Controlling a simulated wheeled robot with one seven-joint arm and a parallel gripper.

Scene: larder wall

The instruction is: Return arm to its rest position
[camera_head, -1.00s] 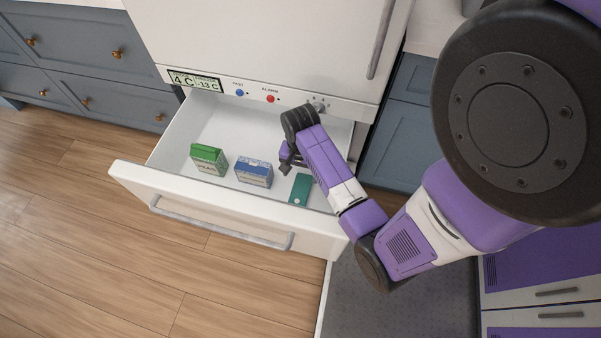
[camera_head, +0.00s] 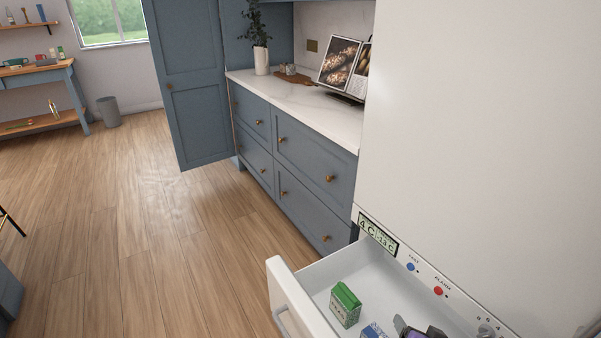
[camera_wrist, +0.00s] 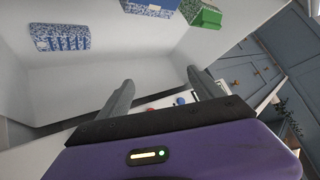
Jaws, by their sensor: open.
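My gripper (camera_wrist: 158,90) shows in the wrist view with its two grey fingers spread wide and nothing between them. It hangs over the inside of the open white drawer (camera_wrist: 110,85). In the head view only a small dark and purple piece of my arm (camera_head: 424,333) shows at the bottom edge, over the drawer (camera_head: 292,305); the rest of the arm is out of frame.
A green carton (camera_head: 345,304) and a blue box (camera_head: 373,331) stand in the drawer. The wrist view shows the green carton (camera_wrist: 206,16) and two blue-and-white boxes (camera_wrist: 60,37). Blue cabinets (camera_head: 300,170) line the wall. Wooden floor (camera_head: 150,240) at left is clear.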

